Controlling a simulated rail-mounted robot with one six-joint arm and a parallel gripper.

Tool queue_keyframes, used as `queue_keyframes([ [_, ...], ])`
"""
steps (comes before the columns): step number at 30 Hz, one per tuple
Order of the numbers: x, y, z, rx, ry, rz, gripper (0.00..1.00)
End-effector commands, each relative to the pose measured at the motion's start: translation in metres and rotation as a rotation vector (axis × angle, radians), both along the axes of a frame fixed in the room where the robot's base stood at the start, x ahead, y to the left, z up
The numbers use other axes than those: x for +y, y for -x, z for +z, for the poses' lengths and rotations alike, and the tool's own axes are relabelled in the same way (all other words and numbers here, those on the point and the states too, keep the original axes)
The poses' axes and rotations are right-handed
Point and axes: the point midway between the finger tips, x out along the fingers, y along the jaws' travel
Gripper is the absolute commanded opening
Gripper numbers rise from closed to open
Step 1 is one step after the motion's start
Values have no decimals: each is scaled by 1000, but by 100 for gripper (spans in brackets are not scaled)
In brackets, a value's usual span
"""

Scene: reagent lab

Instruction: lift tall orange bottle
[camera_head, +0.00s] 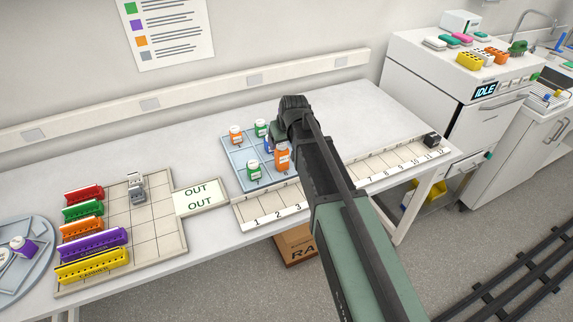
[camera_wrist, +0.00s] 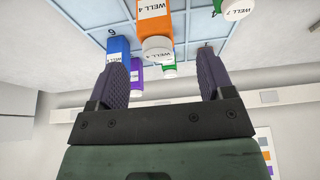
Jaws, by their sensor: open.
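The tall orange bottle (camera_head: 283,160) stands upright on the blue grid mat (camera_head: 238,155), close to the left side of my arm in the head view. In the wrist view, which looks upside down, the orange bottle (camera_wrist: 155,20) has a white cap and a "WELL 4" label. My gripper (camera_wrist: 161,64) is open and empty, and the bottle's cap shows in the gap between its fingers. I cannot tell how far the fingers are from it. My arm hides the fingers in the head view.
A blue bottle (camera_wrist: 118,50) and a purple bottle (camera_wrist: 136,75) are close to the left finger in the wrist view. Green bottles (camera_head: 253,169) and a shorter orange bottle (camera_head: 236,135) share the mat. A numbered strip (camera_head: 265,212) runs in front. Coloured racks (camera_head: 92,244) stand left.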

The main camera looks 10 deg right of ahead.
Motion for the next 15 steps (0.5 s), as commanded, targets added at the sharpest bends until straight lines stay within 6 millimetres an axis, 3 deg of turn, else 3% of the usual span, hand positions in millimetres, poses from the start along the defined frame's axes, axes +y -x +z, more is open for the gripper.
queue_keyframes([
  [1,1,-5,-21,0,0,0,74],
  [8,2,-11,-28,1,0,-1,74],
  [15,0,-28,-71,2,0,-1,74],
])
